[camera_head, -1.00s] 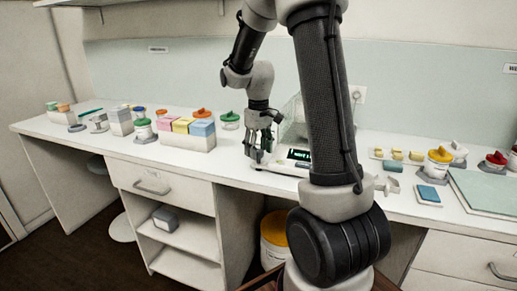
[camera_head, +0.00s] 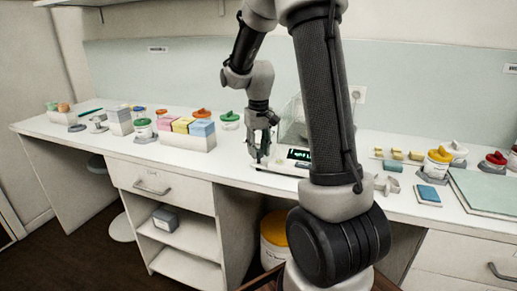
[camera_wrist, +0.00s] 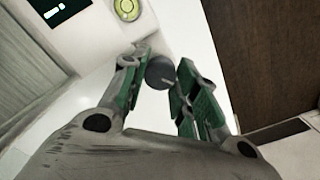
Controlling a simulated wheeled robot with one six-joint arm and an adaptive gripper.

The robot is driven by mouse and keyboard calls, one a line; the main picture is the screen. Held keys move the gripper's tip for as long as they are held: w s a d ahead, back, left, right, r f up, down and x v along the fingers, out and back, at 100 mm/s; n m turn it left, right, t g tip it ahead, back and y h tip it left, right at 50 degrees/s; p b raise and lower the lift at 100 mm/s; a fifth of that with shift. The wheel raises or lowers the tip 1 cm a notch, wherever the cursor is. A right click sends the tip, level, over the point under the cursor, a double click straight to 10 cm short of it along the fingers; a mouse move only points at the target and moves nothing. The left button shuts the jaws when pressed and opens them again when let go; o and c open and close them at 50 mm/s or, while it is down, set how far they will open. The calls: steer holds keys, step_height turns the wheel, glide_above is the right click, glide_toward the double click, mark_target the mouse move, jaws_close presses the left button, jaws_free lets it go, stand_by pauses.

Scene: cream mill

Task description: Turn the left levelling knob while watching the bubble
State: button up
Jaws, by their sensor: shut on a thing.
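The left levelling knob (camera_wrist: 160,74) is a dark grey round knob with a pale mark line, seen in the wrist view. My gripper (camera_wrist: 158,84) has its green-padded fingers on either side of the knob and is shut on it. The bubble level (camera_wrist: 126,9) is a yellow-green disc on the white balance, at the top edge of the wrist view. The balance's dark display (camera_wrist: 58,8) with lit characters shows at the top left. In the head view my gripper (camera_head: 261,158) is down at the left front of the balance (camera_head: 285,168); the knob is hidden there.
A white rack (camera_head: 189,142) with coloured boxes stands left of my gripper. A green-lidded jar (camera_head: 230,120) stands behind, on the left. The counter's front edge is close to my gripper.

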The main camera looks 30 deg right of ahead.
mark_target(259, 151)
steer(key=o, duration=1)
step_height(259, 151, up, 12)
steer(key=shift+r, duration=0.1)
stand_by(0.4)
steer(key=s+a+t, duration=0.1)
steer(key=s+a, duration=0.1)
steer(key=s, duration=0.6)
steer(key=s+a+r+n+t, duration=0.1)
steer(key=s+a+t, duration=0.1)
steer(key=s, duration=0.6)
steer(key=s+a+t, duration=0.1)
steer(key=s+a, duration=0.1)
steer(key=s, duration=0.5)
steer(key=shift+s+r, duration=0.2)
steer(key=shift+s, duration=0.2)
